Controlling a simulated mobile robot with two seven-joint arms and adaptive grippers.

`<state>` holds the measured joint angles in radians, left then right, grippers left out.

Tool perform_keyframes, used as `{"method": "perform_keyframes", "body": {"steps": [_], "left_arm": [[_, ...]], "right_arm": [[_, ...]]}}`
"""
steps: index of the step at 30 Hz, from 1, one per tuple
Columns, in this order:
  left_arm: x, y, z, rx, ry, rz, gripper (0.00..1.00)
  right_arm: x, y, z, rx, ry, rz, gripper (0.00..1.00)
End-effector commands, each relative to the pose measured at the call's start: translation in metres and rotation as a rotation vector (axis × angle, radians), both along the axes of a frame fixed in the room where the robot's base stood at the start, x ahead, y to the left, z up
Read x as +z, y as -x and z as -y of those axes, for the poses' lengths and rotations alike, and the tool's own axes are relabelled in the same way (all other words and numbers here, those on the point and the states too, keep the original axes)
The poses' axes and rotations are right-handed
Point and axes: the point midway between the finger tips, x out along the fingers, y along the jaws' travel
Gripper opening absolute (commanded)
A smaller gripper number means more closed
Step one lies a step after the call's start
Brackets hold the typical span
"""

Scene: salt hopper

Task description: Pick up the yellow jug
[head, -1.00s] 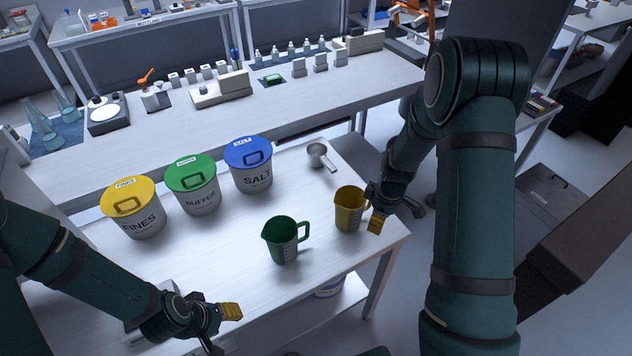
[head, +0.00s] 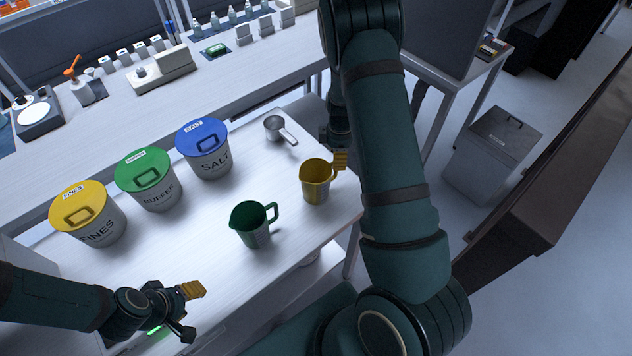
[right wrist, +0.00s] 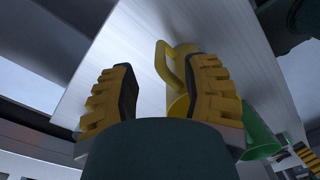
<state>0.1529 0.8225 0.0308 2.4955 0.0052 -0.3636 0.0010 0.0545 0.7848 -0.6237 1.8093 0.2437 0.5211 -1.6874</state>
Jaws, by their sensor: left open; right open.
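The yellow jug (head: 315,184) stands upright near the right end of the white table, its handle turned right toward my right gripper (head: 341,162). In the right wrist view the jug's handle (right wrist: 171,66) shows in the gap between the two open yellow-padded fingers of my right gripper (right wrist: 165,88). The jug's body is partly hidden behind the right finger there. I cannot tell whether a finger touches the handle. My left gripper (head: 191,312) is open and empty over the table's front left part, away from the jug.
A green jug (head: 254,226) stands left of the yellow one. A metal scoop (head: 278,130) lies behind it. Lidded buckets labelled FINES (head: 98,228), BUFFER (head: 154,190) and SALT (head: 210,160) stand along the back left. The table's middle is clear.

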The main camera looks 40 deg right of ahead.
Motion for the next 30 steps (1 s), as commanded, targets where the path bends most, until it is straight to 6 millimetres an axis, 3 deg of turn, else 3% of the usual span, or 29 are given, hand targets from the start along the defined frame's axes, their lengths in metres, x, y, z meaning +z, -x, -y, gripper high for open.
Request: {"method": "perform_keyframes", "body": {"steps": [5,13,23,24,27,28,30], "left_arm": [[-0.001,0.0,0.0,0.0,0.0,0.0,0.47],[-0.002,0.0,0.0,0.0,0.0,0.0,0.47],[-0.002,0.0,0.0,0.0,-0.001,0.0,0.47],[-0.002,0.0,0.0,0.0,-0.001,0.0,0.47],[-0.002,0.0,0.0,0.0,0.0,0.0,0.47],[-0.002,0.0,0.0,0.0,-0.001,0.0,0.47],[-0.002,0.0,0.0,0.0,-0.001,0.0,0.47]], "right_arm": [[-0.013,0.001,0.0,-0.001,-0.001,-0.001,0.47],[-0.051,0.002,-0.001,0.0,-0.001,-0.002,0.47],[-0.057,0.001,-0.001,0.0,0.0,0.001,0.47],[-0.057,0.001,-0.001,0.0,0.0,0.001,0.43],[-0.057,0.001,-0.001,0.0,0.0,0.001,0.07],[-0.057,0.001,-0.001,0.0,0.0,0.001,0.0],[-0.057,0.001,-0.001,0.0,0.0,0.001,0.0]]}}
